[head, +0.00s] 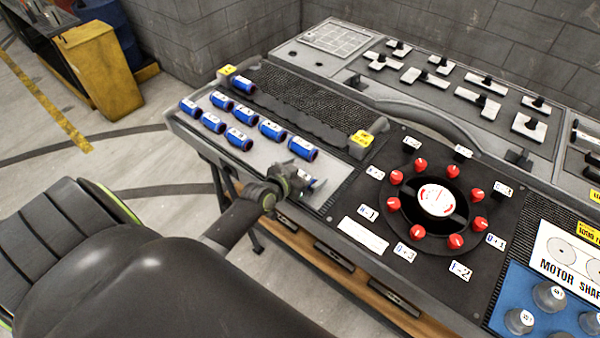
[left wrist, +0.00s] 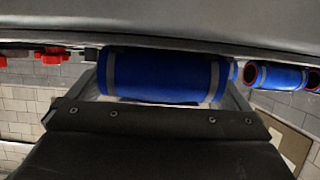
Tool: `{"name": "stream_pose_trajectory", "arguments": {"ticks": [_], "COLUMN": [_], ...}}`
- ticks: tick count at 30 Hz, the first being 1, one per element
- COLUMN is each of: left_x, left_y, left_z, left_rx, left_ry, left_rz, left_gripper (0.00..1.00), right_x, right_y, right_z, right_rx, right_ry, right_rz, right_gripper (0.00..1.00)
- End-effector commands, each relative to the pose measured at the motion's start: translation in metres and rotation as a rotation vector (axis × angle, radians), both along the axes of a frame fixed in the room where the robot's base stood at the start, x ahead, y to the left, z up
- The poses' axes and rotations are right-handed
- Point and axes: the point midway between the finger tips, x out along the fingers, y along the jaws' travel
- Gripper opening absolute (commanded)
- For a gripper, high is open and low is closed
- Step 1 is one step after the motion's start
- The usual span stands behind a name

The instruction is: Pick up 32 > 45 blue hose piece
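Several blue hose pieces (head: 272,129) with white labels and red-rimmed ends lie on the light grey panel (head: 188,127) at the bench's left end. The labels are too small to read, so I cannot tell which is 32 > 45. My left gripper (head: 300,183) is at the panel's front edge, over one mostly hidden blue piece. In the left wrist view, a blue hose piece with grey bands (left wrist: 160,76) lies across, between my widely spaced fingers. I see no clear grip on it. Another hose piece (left wrist: 280,77) lies to the right. My right gripper is not seen.
A black ribbed strip with yellow-tagged end blocks (head: 362,140) lies behind the hose pieces. A dial with red knobs (head: 437,200) is to the right. A blue tray with grey shafts (head: 510,278) stands at the lower right. A yellow bin (head: 100,70) is on the floor.

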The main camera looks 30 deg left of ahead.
Motion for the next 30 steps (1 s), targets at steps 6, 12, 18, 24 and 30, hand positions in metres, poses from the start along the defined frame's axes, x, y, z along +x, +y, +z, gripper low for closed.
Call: {"name": "stream_pose_trajectory", "arguments": {"ticks": [6,12,18,24,30], "left_x": [0.0,0.0,0.0,0.0,0.0], "left_y": [0.0,0.0,0.0,0.0,0.0], "left_z": [0.0,0.0,0.009,0.043,0.077], "left_rx": [0.0,0.0,0.002,0.003,0.002], "left_ry": [0.0,-0.001,-0.002,-0.005,-0.004], "left_rz": [0.0,0.0,-0.002,-0.003,-0.001], "left_gripper": [0.7,0.6,0.6,0.6,0.6], "right_x": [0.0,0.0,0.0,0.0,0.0], "right_y": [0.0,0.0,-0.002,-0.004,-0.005], "right_z": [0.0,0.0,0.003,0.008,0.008], "right_rx": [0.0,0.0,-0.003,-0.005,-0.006], "right_ry": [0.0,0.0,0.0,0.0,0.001], "right_rz": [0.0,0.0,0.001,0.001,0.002], "right_gripper": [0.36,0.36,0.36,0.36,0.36]}}
